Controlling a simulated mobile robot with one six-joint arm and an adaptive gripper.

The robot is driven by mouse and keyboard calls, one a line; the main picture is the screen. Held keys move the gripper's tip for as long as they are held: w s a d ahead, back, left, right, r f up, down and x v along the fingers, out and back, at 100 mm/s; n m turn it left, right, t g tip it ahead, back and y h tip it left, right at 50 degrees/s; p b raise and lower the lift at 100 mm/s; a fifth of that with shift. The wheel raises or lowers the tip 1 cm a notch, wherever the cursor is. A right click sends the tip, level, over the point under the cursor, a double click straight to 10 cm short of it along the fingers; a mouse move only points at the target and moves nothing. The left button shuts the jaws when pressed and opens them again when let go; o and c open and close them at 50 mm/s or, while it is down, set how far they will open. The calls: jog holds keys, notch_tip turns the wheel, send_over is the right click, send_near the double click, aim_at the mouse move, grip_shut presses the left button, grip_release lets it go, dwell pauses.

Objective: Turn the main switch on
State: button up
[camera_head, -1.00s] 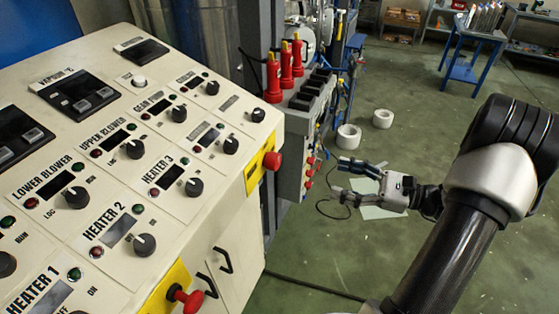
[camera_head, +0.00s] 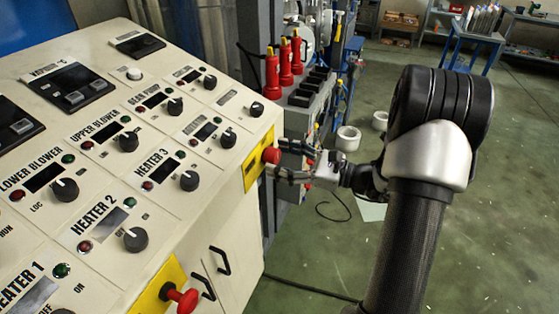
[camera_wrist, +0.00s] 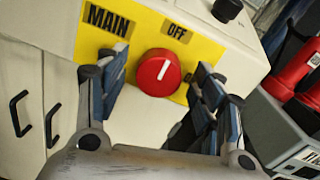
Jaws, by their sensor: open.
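The main switch is a round red knob (camera_wrist: 158,73) with a white mark, on a yellow plate (camera_wrist: 135,38) labelled MAIN and OFF. In the head view the red knob (camera_head: 271,156) is on the side face of the cream control cabinet, on its yellow plate (camera_head: 253,165). My gripper (camera_wrist: 158,95) is open, and in the wrist view its fingers lie to the left and right of the knob. I cannot tell whether they touch it. In the head view my gripper (camera_head: 290,160) is at the cabinet's side by the knob, its fingertips partly hard to see.
The control panel (camera_head: 105,185) has several black knobs and lamps. A second red knob (camera_head: 183,298) on a yellow plate sits nearer on the front. Red fittings (camera_head: 285,65) and a grey box stand behind.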

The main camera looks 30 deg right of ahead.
jog(key=shift+w+a, duration=0.25)
jog(key=shift+w, duration=0.05)
jog(key=shift+c, duration=0.2)
jog(key=c, duration=1)
jog(key=shift+c, duration=0.2)
